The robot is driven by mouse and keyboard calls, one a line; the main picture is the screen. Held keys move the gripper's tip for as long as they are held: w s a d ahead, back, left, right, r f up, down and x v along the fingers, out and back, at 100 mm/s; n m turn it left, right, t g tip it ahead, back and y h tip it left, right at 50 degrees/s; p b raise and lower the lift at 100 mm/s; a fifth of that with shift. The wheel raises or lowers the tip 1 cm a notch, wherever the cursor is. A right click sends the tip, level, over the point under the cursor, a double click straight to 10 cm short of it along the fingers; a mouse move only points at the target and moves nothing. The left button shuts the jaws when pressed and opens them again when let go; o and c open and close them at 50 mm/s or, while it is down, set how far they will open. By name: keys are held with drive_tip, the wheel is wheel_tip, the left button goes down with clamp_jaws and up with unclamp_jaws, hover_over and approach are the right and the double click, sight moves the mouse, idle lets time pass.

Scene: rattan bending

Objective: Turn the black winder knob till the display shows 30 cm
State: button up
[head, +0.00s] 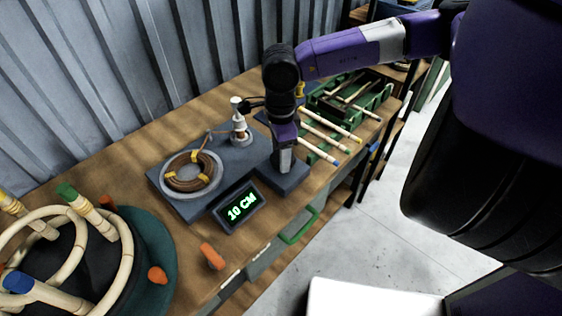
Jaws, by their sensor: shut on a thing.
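The display (239,207) at the front of the winder reads "10 CM" in green. The winder's grey base (183,207) carries a round dish with a coil of brown cord (190,171) bound with yellow ties. A white-topped post (239,124) stands behind the coil, with the cord running to it. My gripper (284,165) points down over the right part of the winder, above a grey block (284,183). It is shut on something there. The black knob is hidden by my gripper, so I cannot see its turn.
A green tray (384,95) with pale sticks lies at the back right, with several sticks in front of it. Bent rattan rings (127,262) on a dark round form fill the front left. An orange peg (212,256) lies near the table's front edge. A green handle (300,228) juts out below.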

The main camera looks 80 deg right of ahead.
drive_tip(key=m+b, duration=0.4)
drive_tip(key=b, duration=0.1)
drive_tip(key=m+b, duration=0.2)
drive_tip(key=shift+d+f+b, duration=0.15)
drive_tip(key=shift+f+b, duration=0.15)
drive_tip(key=shift+f, duration=0.05)
drive_tip(key=m+b, duration=0.3)
drive_tip(key=shift+r, duration=0.1)
drive_tip(key=shift+r+m+b, duration=0.15)
drive_tip(key=shift+m+b, duration=0.85)
drive_tip(key=shift+b, duration=0.05)
drive_tip(key=shift+d, duration=0.1)
drive_tip(key=shift+r, duration=0.1)
drive_tip(key=o, duration=1.4)
drive_tip(key=shift+c, duration=0.2)
